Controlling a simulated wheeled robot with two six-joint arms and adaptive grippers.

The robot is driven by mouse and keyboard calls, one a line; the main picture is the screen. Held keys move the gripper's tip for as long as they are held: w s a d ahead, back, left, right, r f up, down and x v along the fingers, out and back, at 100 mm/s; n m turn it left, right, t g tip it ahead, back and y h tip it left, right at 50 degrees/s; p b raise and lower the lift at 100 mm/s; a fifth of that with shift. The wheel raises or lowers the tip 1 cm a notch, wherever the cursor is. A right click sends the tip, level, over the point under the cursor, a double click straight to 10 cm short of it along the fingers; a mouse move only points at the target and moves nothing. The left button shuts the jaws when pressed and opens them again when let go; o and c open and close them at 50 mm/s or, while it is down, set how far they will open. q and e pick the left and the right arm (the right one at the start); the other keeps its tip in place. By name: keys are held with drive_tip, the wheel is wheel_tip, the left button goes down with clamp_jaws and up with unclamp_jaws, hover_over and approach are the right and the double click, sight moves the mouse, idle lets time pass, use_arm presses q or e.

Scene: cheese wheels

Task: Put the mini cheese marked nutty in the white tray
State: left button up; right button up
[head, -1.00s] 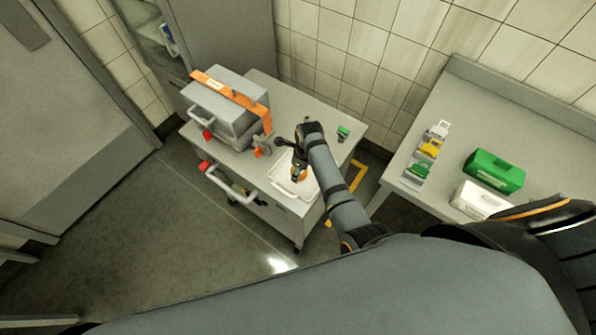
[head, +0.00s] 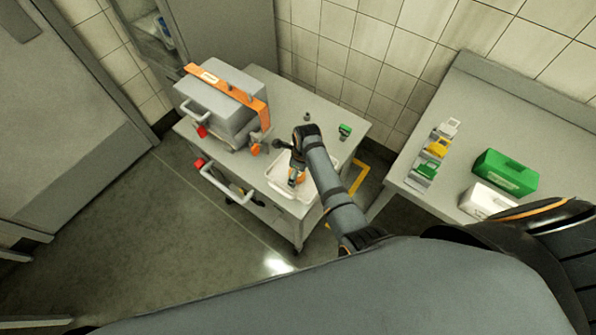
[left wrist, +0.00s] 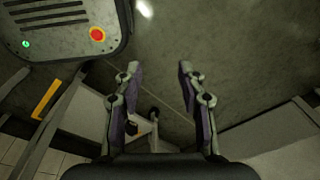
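The white tray (head: 275,187) lies on the front right of the grey cart, partly hidden by my left arm. A small pale and dark thing (left wrist: 140,125) shows behind the left finger, too unclear to name. A small green block with a pale label (head: 345,131) stands on the cart's back right. Small white (head: 447,128), yellow (head: 438,147) and green (head: 427,170) pieces stand in a row on the right table. No label is readable. My right gripper is out of view.
A grey box (head: 222,105) with an orange strap fills the cart's left. A small grey piece (head: 307,116) stands behind my arm. A green box (head: 505,172) and a white box (head: 485,200) stand on the right table. A floor gap separates cart and table.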

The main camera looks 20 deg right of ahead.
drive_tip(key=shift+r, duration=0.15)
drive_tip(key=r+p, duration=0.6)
drive_tip(key=p, duration=0.1)
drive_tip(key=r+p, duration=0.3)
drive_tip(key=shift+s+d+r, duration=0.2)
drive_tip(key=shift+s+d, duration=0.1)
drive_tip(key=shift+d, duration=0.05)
use_arm(q)
wheel_tip(320, 180, up, 10)
drive_tip(key=shift+w, duration=0.25)
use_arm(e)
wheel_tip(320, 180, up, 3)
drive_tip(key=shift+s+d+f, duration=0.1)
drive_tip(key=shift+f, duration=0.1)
